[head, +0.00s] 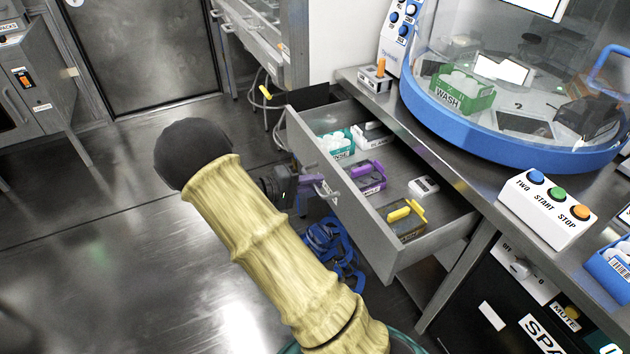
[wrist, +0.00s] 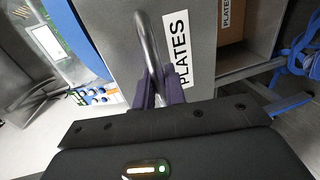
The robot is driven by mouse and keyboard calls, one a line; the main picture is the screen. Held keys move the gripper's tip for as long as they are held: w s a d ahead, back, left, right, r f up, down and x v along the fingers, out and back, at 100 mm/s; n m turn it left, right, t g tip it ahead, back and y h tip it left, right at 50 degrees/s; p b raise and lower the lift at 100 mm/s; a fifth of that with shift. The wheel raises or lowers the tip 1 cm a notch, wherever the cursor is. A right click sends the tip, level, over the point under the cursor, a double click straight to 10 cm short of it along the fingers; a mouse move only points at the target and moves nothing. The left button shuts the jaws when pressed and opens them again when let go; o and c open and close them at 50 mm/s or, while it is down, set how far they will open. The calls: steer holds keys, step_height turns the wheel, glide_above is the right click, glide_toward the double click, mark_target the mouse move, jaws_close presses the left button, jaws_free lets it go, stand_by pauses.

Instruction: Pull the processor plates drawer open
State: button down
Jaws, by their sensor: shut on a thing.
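The processor plates drawer (head: 372,218) is a grey metal drawer under the bench, standing well out from it in the head view. Its front carries a bar handle, which shows as a curved metal bar (wrist: 149,50) in the wrist view. A white "PLATES" label (wrist: 177,50) is beside the handle. My gripper (head: 316,188) is at the drawer front, its purple fingers shut on the handle. The wrist view shows the fingers (wrist: 160,93) around the lower part of the bar. The grip itself is partly hidden by the gripper body.
Inside the drawer are a teal rack (head: 336,144), a purple holder (head: 370,178), a yellow-handled box (head: 403,220) and small white items. A blue-rimmed machine (head: 520,150) and a button box (head: 546,208) stand on the bench. Blue straps (head: 335,245) lie on the floor below. Open floor is at left.

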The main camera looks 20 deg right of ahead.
steer(key=c, duration=1.5)
jaws_free()
steer(key=p+v, duration=0.3)
steer(key=v, duration=1.4)
steer(key=shift+w+a, duration=0.1)
steer(key=shift+a, duration=0.1)
